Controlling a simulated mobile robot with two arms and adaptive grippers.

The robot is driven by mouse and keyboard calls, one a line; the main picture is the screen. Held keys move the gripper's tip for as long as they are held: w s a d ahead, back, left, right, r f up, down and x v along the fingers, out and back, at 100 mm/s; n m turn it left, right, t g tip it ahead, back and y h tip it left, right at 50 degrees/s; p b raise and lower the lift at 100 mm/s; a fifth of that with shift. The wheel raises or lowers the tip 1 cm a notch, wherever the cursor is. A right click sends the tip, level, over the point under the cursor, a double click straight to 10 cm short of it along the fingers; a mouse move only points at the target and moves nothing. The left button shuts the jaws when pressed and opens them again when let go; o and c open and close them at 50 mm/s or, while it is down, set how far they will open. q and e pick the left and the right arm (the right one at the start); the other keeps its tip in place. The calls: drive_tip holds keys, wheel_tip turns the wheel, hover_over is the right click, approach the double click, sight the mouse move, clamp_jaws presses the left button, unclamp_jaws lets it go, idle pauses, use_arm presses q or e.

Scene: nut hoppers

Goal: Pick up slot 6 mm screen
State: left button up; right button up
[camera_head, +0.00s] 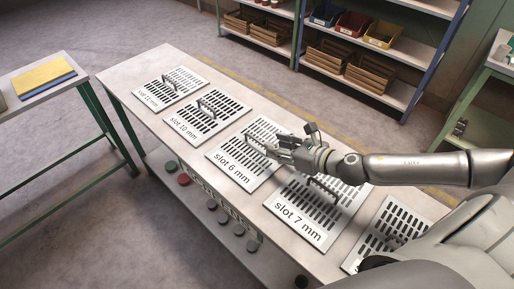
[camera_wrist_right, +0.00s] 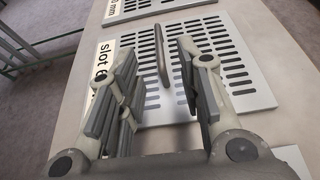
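The slot 6 mm screen (camera_head: 232,167) is a white slotted plate with a raised handle, lying flat on the long bench in the head view. In the right wrist view the screen (camera_wrist_right: 245,85) lies beyond my fingers, with its label partly hidden by one finger. My right gripper (camera_head: 268,146) is over this screen, at its handle. In the right wrist view the right gripper (camera_wrist_right: 157,65) is open, and the handle (camera_wrist_right: 161,55) appears between the fingertips. I cannot tell whether a finger touches it. My left gripper is not in view.
The slot 7 mm screen (camera_head: 296,222) lies partly under my right arm. The slot 10 mm screen (camera_head: 198,131) and another screen (camera_head: 158,96) lie on the other side. Buttons line the bench's front (camera_head: 184,180). Shelves with bins (camera_head: 383,34) stand behind.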

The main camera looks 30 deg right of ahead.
sight(257, 140)
drive_tip(key=shift+w+a+r, duration=0.1)
drive_tip(key=shift+w+a, duration=0.2)
drive_tip(key=shift+w, duration=0.15)
drive_tip(key=p+x, duration=0.1)
drive_tip(key=x, duration=0.2)
drive_tip(key=shift+x, duration=0.95)
drive_tip(key=shift+f+p+x, duration=0.15)
drive_tip(key=shift+p+x, duration=0.1)
drive_tip(key=shift+x, duration=0.75)
drive_tip(key=shift+f+p+x, duration=0.15)
drive_tip(key=shift+p+x, duration=0.1)
drive_tip(key=shift+x, duration=0.75)
drive_tip(key=shift+s+d, duration=0.15)
clamp_jaws()
